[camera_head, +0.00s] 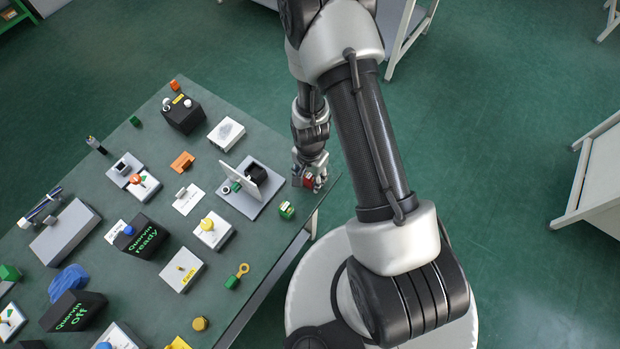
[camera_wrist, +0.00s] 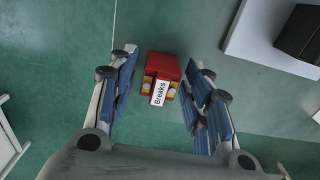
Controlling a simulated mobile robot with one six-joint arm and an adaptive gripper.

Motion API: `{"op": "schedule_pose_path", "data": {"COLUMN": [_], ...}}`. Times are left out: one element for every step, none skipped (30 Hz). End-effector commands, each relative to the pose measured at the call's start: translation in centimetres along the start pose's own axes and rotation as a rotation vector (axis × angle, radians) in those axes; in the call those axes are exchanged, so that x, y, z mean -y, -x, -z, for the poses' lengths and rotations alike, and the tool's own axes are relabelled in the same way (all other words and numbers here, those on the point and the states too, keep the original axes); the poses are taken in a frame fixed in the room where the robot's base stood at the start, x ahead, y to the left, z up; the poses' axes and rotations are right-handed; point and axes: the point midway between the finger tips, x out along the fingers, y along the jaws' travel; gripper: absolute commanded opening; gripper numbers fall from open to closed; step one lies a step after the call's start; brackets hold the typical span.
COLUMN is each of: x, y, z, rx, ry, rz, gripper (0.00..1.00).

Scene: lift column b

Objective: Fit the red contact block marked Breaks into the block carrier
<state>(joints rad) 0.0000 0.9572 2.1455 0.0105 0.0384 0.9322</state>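The red contact block (camera_wrist: 163,67) shows in the wrist view with a white label reading Breaks and yellowish parts at its near end. It lies between the two blue-padded fingers of my gripper (camera_wrist: 160,92), with a visible gap on each side. My gripper is open around it. In the head view my gripper (camera_head: 309,181) is low at the table's right corner, and a bit of red shows there. The block carrier is probably the black part (camera_head: 256,174) by the upright white panel on a grey plate; a black part (camera_wrist: 299,33) also shows in the wrist view.
The grey plate (camera_head: 262,197) stands just left of my gripper. A green block (camera_head: 286,210) lies near the table's front edge. The green table (camera_head: 259,238) carries several boxes, switches and parts further left.

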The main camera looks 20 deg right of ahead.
Motion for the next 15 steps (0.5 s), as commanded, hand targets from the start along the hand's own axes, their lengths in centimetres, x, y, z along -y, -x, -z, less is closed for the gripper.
{"op": "schedule_pose_path", "data": {"x": [-0.01, -0.01, -0.01, -0.01, -0.01, -0.01, -0.02, -0.01, -0.01, -0.01, -0.01, -0.01, -0.01, -0.01, -0.01], "y": [0.01, 0.01, 0.01, 0.01, 0.01, 0.01, 0.01, 0.01, 0.01, 0.01, 0.01, 0.01, 0.01, 0.01, 0.01], "z": [0.0, -0.01, -0.01, -0.01, -0.01, -0.01, -0.01, -0.01, -0.01, -0.01, -0.01, -0.01, -0.01, -0.01, -0.01], "rx": [0.0, 0.0, 0.0, 0.0, 0.0, 0.0, 0.0, 0.0, 0.0, 0.0, 0.0, 0.0, 0.0, 0.0, 0.0], "ry": [0.0, 0.0, 0.0, 0.0, 0.0, 0.0, 0.0, 0.0, 0.0, 0.0, 0.0, 0.0, 0.0, 0.0, 0.0], "rz": [0.0, 0.0, 0.0, 0.0, 0.0, 0.0, 0.0, 0.0, 0.0, 0.0, 0.0, 0.0, 0.0, 0.0, 0.0], "gripper": [0.39, 0.37, 0.34, 0.33, 0.3, 0.28, 0.26, 0.24, 0.21, 0.19, 0.17, 0.14, 0.12, 0.1, 0.08]}}
